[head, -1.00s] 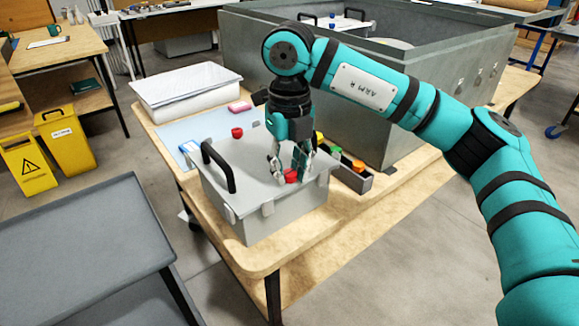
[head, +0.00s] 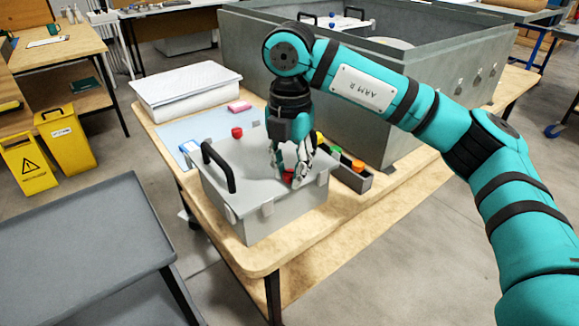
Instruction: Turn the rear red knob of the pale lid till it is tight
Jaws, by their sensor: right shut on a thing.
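The pale grey lid (head: 250,165) sits on a grey box on the wooden table, with a black bar handle (head: 218,166) on its left side. One red knob (head: 237,132) stands free on the lid's far part. A second red knob (head: 288,176) is on the lid's near right part. My right gripper (head: 289,174) points down from above and is shut on this second knob, whose sides are partly hidden by the fingers. How tight either knob is cannot be seen. My left gripper is not in view.
A narrow dark tray (head: 352,179) with coloured caps lies right of the box, close to my right gripper. A large grey metal tank (head: 390,110) stands behind it. A white lidded bin (head: 185,90) and a pink block (head: 239,105) are at the back left.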

